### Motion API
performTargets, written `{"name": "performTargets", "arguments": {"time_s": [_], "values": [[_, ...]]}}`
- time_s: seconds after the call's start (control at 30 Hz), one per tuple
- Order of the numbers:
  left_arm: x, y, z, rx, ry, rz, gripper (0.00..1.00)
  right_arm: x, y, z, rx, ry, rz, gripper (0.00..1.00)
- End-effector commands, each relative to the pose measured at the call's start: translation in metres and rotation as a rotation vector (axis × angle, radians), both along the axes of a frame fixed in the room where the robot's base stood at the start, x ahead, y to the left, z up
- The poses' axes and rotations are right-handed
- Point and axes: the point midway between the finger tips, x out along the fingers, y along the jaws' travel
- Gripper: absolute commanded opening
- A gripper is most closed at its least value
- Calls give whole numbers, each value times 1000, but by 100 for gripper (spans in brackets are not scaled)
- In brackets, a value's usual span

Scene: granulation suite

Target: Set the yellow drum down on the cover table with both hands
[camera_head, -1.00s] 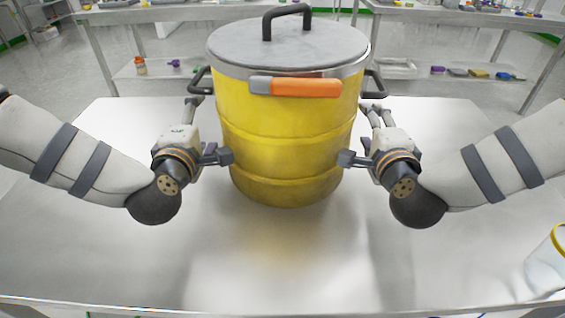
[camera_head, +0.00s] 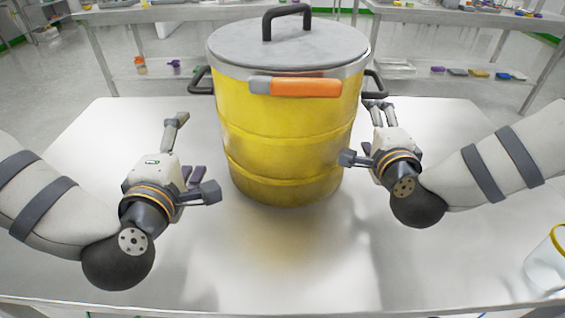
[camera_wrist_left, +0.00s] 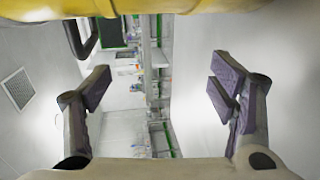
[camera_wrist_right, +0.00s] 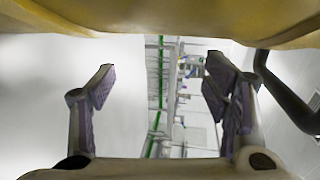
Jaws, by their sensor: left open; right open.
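The yellow drum (camera_head: 285,125) stands upright on the bare metal table (camera_head: 270,270). It has a grey lid with a black top handle (camera_head: 287,10), an orange-and-grey clasp (camera_head: 300,87) in front and black side handles. My left gripper (camera_head: 188,155) is open and empty, left of the drum and clear of it. The drum shows at the top edge of the left wrist view (camera_wrist_left: 200,5). My right gripper (camera_head: 362,130) is open beside the drum's right side, below the right side handle (camera_head: 375,82). I cannot tell whether it touches the drum wall, which fills the top of the right wrist view (camera_wrist_right: 150,15).
A white container with a yellow rim (camera_head: 548,262) is at the right front edge of the table. Benches with small items stand behind. The table surface in front of the drum is clear.

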Motion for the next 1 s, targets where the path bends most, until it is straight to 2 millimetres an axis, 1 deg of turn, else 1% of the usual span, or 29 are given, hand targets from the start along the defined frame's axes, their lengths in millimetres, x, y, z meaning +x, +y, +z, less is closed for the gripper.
{"name": "performTargets", "arguments": {"time_s": [0.03,0.1,0.2,0.27,0.37,0.5,0.6,0.7,0.83,1.0], "values": [[-9,0,1,0,2,-2,77,0,0,0,0,0,0,70],[-20,0,3,0,2,-1,77,0,0,0,0,0,0,70],[-28,0,4,0,1,1,77,-1,0,0,0,1,0,70],[-30,0,5,0,1,2,77,-6,0,1,0,1,0,70],[-30,0,5,0,0,2,77,-27,0,4,1,3,2,70],[-30,0,5,0,0,1,77,-66,1,12,2,3,3,70],[-29,0,5,0,0,1,77,-90,1,16,2,3,3,70],[-29,0,5,1,0,1,77,-107,1,18,0,2,2,70],[-29,0,5,1,0,1,77,-117,0,21,0,0,-1,70],[-29,0,5,1,0,1,77,-118,0,21,0,-1,-1,70]]}}
